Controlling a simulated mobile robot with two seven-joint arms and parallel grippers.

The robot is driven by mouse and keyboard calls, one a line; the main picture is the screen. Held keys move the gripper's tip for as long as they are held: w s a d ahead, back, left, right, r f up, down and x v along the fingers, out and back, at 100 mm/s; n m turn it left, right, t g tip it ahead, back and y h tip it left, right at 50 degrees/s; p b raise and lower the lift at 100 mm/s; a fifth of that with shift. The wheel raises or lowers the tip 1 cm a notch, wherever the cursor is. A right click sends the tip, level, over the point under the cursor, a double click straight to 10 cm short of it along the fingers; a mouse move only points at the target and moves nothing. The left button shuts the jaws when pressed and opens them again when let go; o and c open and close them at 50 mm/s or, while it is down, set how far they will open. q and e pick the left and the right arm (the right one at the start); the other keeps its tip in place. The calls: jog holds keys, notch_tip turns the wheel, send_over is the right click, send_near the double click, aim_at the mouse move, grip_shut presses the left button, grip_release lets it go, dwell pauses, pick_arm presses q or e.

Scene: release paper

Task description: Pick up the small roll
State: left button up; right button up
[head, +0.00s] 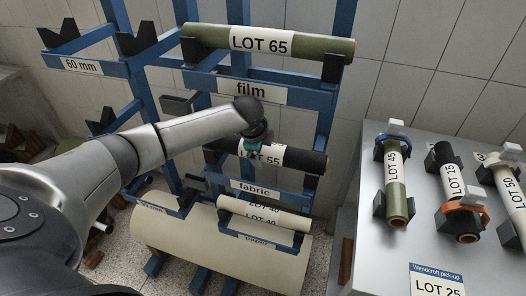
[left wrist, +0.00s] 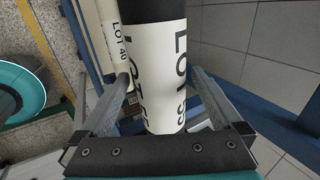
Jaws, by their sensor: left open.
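A black roll labelled LOT 55 (head: 302,160) rests on the middle level of the blue rack. My left gripper (head: 257,143) is over it in the head view, and its fingers are hidden there. In the left wrist view the open fingers (left wrist: 160,75) stand on either side of the LOT 55 roll's white label (left wrist: 160,100). I cannot tell if they touch it. A slim white roll labelled LOT 40 (head: 290,220) lies lower on the rack. Smaller rolls lie on the grey table: green LOT 45 (head: 396,196), black LOT 15 (head: 449,182) and white LOT 50 (head: 510,190).
A green LOT 65 roll (head: 200,41) lies above on the rack (head: 130,70). A large cream roll (head: 165,235) is low at the bottom. The grey table (head: 375,255) has a LOT 25 sign (head: 437,285). A tiled wall stands behind.

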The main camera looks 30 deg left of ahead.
pick_arm(q)
jog(key=shift+c, duration=0.2)
grip_shut()
dwell(0.6)
